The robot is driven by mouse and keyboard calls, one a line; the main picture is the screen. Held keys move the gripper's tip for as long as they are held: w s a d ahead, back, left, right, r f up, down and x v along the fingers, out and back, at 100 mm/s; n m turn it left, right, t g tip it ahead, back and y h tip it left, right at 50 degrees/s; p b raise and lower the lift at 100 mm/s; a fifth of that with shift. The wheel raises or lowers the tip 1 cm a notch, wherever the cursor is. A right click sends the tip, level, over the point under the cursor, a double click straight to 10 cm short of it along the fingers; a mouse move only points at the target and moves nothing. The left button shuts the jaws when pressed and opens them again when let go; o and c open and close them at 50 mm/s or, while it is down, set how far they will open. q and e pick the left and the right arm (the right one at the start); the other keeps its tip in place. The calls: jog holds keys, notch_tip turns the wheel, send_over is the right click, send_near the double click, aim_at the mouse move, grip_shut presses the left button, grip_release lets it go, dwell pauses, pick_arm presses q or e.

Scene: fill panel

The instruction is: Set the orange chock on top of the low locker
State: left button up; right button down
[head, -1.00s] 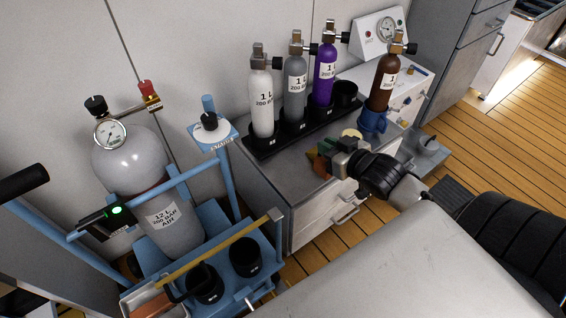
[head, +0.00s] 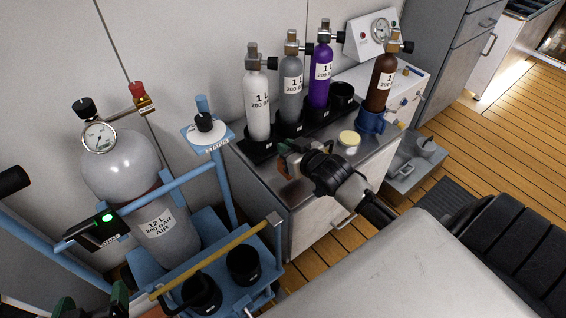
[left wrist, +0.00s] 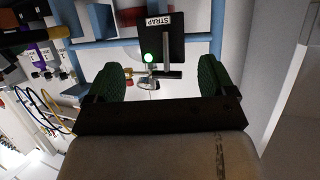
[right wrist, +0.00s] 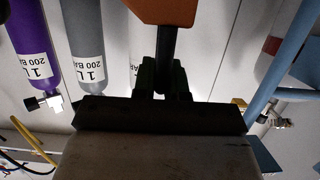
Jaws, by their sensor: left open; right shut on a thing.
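The orange chock (right wrist: 165,10) is at the top of the right wrist view, its black handle between the green fingertips of my right gripper (right wrist: 163,84). My left gripper (left wrist: 157,78) is open and empty, facing a black box marked STRAP (left wrist: 162,40). In the head view it shows at the bottom left edge (head: 92,306).
A black rack (head: 262,151) with several small bottles stands along the back of the locker top. A blue cart (head: 205,222) with a large grey cylinder (head: 120,165) stands at left.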

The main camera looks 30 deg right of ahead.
jog(key=shift+w+a+f, duration=0.3)
jog(key=shift+w+a, duration=0.05)
jog(key=shift+w, duration=0.1)
jog(key=shift+f, duration=0.15)
jog(key=shift+f+b, duration=0.5)
jog(key=shift+f, duration=0.15)
notch_tip(320, 180, down, 2)
jog(key=shift+f+b, duration=0.1)
jog(key=shift+b, duration=0.4)
pick_arm(q)
notch_tip(320, 180, up, 7)
jog(key=w+d+t+h, duration=0.1)
jog(key=t+h, duration=0.1)
jog(key=t, duration=0.4)
jog(key=shift+w+d, duration=0.3)
jog(key=shift+d, duration=0.05)
pick_arm(e)
jog(key=shift+f, duration=0.1)
pick_arm(q)
jog(key=shift+r+t, duration=0.1)
jog(key=shift+t, duration=0.2)
pick_arm(e)
jog(key=shift+f, duration=0.1)
jog(key=c, duration=1.2)
grip_release()
jog(key=shift+o, duration=0.2)
